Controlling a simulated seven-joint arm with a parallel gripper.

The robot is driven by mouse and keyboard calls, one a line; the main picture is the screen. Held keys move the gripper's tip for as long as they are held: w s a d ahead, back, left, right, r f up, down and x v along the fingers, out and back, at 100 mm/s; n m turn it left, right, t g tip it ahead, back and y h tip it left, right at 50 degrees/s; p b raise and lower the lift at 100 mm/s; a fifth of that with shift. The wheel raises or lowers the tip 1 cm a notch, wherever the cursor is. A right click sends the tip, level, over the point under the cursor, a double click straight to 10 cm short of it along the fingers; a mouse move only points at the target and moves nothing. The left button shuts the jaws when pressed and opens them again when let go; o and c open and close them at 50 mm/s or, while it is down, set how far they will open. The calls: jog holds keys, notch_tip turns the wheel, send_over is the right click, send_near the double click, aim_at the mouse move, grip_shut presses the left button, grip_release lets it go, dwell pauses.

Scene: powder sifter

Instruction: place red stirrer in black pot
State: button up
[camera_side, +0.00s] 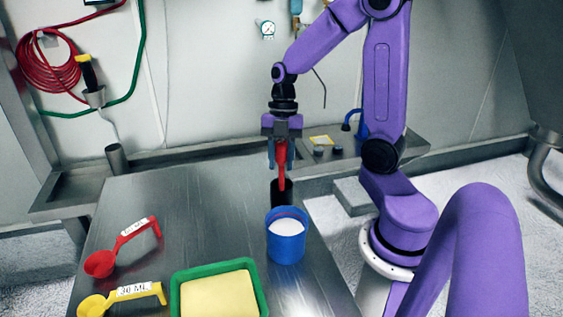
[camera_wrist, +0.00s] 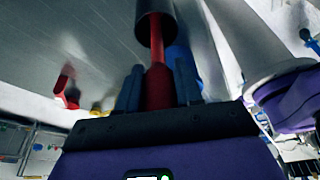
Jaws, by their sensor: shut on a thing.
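My gripper (camera_side: 278,160) points down over the back right part of the metal table and is shut on the red stirrer (camera_side: 282,172). The stirrer hangs upright below the fingers, and its lower end meets the opening of the black pot (camera_side: 282,196). In the wrist view, the red stirrer (camera_wrist: 158,88) runs from between the fingers (camera_wrist: 158,88) to the dark pot (camera_wrist: 155,22), where its far end is hidden inside the rim. I cannot tell how deep it reaches.
A blue container (camera_side: 286,245) of white powder stands directly in front of the pot. A green-rimmed tray (camera_side: 176,298) with yellow contents, a red scoop (camera_side: 128,235) and a yellow scoop (camera_side: 92,305) lie toward the front left. The table's back left is clear.

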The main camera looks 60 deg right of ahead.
jog(key=shift+f, duration=0.65)
jog(key=o, duration=1.1)
jog(key=shift+c, duration=0.2)
jog(key=v, duration=1.2)
jog(key=s+a+f+m+h, duration=0.1)
jog(key=s+a+f+m, duration=0.2)
jog(key=s+a+m, duration=0.2)
jog(key=s+a+f+m+t+h, duration=0.1)
jog(key=s+a+f+m, duration=0.3)
jog(key=s+a, duration=0.6)
jog(key=shift+s+a+f+m+t+h, duration=0.3)
jog(key=shift+s+a+f+m+h, duration=0.1)
jog(key=shift+s+h, duration=0.15)
